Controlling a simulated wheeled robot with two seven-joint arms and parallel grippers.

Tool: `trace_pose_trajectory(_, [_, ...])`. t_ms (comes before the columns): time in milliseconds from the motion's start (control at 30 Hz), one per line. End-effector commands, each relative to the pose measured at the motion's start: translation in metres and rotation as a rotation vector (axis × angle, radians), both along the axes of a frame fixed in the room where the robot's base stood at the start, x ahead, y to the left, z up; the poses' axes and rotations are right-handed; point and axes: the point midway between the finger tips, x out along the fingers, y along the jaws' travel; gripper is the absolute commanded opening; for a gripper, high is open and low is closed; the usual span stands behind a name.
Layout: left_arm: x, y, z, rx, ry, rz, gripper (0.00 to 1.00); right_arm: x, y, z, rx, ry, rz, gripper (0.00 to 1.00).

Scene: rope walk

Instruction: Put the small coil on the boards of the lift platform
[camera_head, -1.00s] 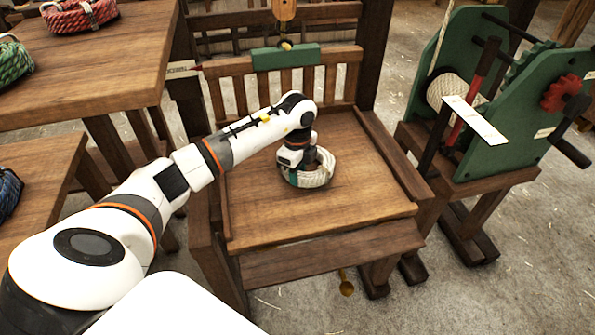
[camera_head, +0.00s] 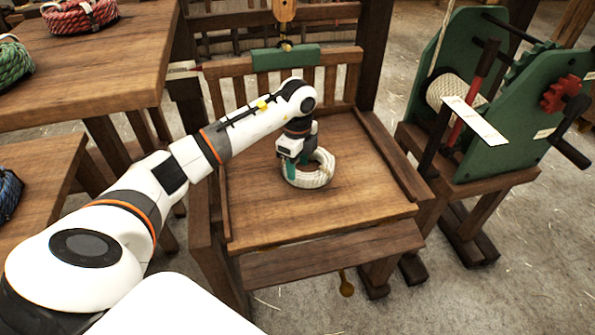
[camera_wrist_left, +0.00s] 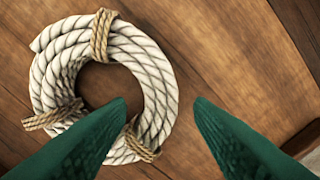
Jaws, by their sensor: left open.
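The small coil (camera_head: 318,178) of white rope, bound with tan ties, lies flat on the boards of the lift platform (camera_head: 290,218). It also shows in the left wrist view (camera_wrist_left: 162,82), at the left, with the boards (camera_wrist_left: 220,50) bare to its right. My left gripper (camera_head: 291,168) is over the left side of the coil in the head view. In the left wrist view its green fingers (camera_wrist_left: 160,103) are spread, with nothing gripped between them. One finger overlaps the near side of the coil in that picture. Whether it touches the coil cannot be told. My right gripper is not in view.
A green-sided winding machine (camera_head: 500,125) stands to the right. A wooden table (camera_head: 125,60) at the left bears a red coil (camera_head: 80,15) and a green coil (camera_head: 12,62). A blue coil (camera_head: 8,192) lies on a lower table (camera_head: 45,165). The platform has raised side rails.

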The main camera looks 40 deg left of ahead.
Motion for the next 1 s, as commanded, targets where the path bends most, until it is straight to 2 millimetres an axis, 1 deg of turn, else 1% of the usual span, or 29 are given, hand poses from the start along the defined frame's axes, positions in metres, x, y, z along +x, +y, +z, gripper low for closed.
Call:
trace_pose_trajectory(33, [0.001,0.001,0.013,0.001,-0.006,-0.001,0.48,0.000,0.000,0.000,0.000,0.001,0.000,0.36])
trace_pose_trajectory(200, [0.001,0.000,0.050,0.001,-0.006,0.000,0.48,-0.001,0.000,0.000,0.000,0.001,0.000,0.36])
trace_pose_trajectory(300, [0.001,0.000,0.067,0.000,-0.004,0.000,0.48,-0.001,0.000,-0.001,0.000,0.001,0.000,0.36])
trace_pose_trajectory(400, [0.000,0.000,0.079,0.000,-0.002,0.001,0.48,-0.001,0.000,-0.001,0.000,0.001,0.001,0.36])
trace_pose_trajectory(567, [0.000,0.000,0.088,0.000,0.000,0.001,0.48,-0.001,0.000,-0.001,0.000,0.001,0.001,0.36])
trace_pose_trajectory(1000, [0.000,0.000,0.088,0.000,0.000,0.001,0.48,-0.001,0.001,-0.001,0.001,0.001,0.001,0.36])
